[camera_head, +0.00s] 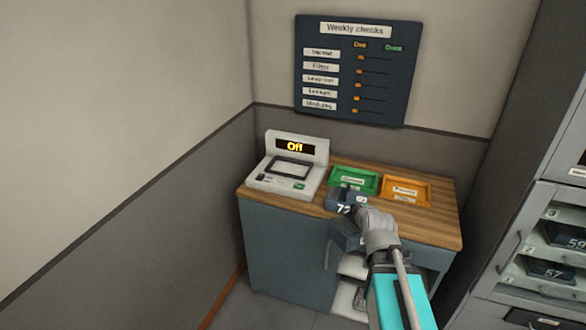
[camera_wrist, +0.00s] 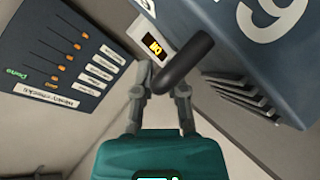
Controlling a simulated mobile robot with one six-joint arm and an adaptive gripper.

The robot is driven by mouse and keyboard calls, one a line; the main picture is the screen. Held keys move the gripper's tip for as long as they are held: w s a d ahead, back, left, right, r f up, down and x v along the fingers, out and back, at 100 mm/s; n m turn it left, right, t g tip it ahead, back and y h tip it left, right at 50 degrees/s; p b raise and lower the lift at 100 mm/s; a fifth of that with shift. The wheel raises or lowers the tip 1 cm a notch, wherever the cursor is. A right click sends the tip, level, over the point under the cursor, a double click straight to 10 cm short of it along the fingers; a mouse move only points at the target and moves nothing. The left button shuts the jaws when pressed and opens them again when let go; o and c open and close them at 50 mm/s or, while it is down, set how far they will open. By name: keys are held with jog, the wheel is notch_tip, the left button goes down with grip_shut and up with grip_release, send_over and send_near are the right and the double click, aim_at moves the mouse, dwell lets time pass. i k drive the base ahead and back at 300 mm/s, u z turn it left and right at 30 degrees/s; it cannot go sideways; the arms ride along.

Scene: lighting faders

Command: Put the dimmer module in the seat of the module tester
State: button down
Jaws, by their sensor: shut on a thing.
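The module tester (camera_head: 290,176) is a pale console at the left end of the wood-topped counter, with a display reading "Off". Its seat (camera_head: 290,168) is a dark-rimmed rectangular recess on top, and it looks empty. My gripper (camera_head: 362,215) is above the counter's front edge, right of the tester. It is shut on the black handle (camera_wrist: 184,64) of the dimmer module (camera_head: 346,236), a dark blue block with a white number, probably 72. The module is off the counter and tilted. In the wrist view the module (camera_wrist: 235,35) fills the upper right, showing fins; my gripper (camera_wrist: 164,90) is below it.
A green tray (camera_head: 337,184) and an orange tray (camera_head: 428,203) lie on the counter (camera_head: 445,232), right of the tester. A checks board (camera_head: 352,70) hangs on the wall behind. A rack (camera_head: 560,180) with numbered modules stands at right.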

aim_at(289, 168)
jog(key=z, duration=0.05)
jog(key=i, duration=0.85)
jog(key=u, duration=0.1)
